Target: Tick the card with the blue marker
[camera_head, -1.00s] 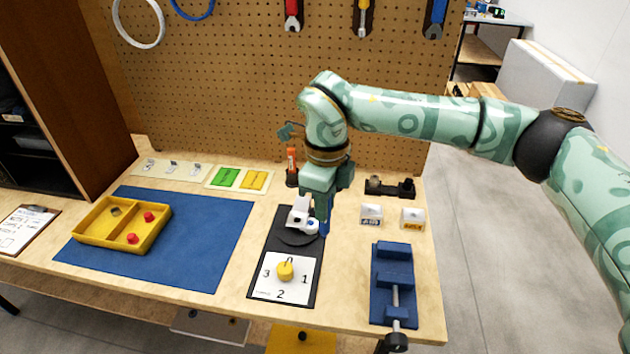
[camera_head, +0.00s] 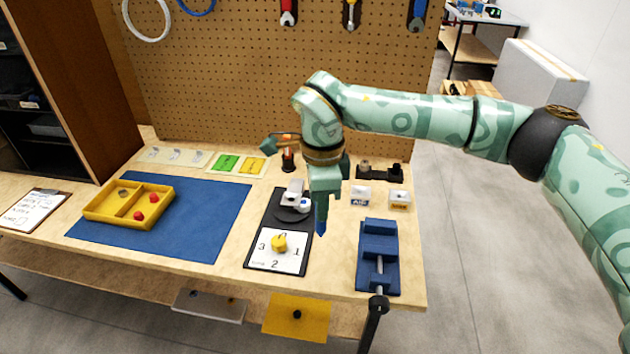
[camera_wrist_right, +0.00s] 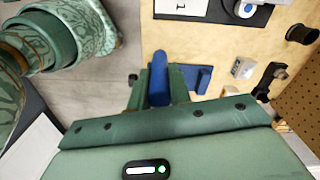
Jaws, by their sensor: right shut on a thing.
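My right gripper (camera_head: 324,194) is shut on the blue marker (camera_head: 321,223) and holds it tip down, beside the right edge of the black dial panel. In the right wrist view the marker (camera_wrist_right: 159,76) sits between the two fingers. A white printed card (camera_head: 32,209) lies on a clipboard at the far left of the bench, well away from the marker. Its print is too small to read. My left gripper is not in view.
The black panel (camera_head: 252,258) bears a yellow knob (camera_head: 279,243). A blue vise (camera_head: 379,258) stands to its right. A yellow tray (camera_head: 101,218) with red pieces sits on a blue mat (camera_head: 215,218), between the panel and the clipboard. A pegboard (camera_head: 250,80) rises behind.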

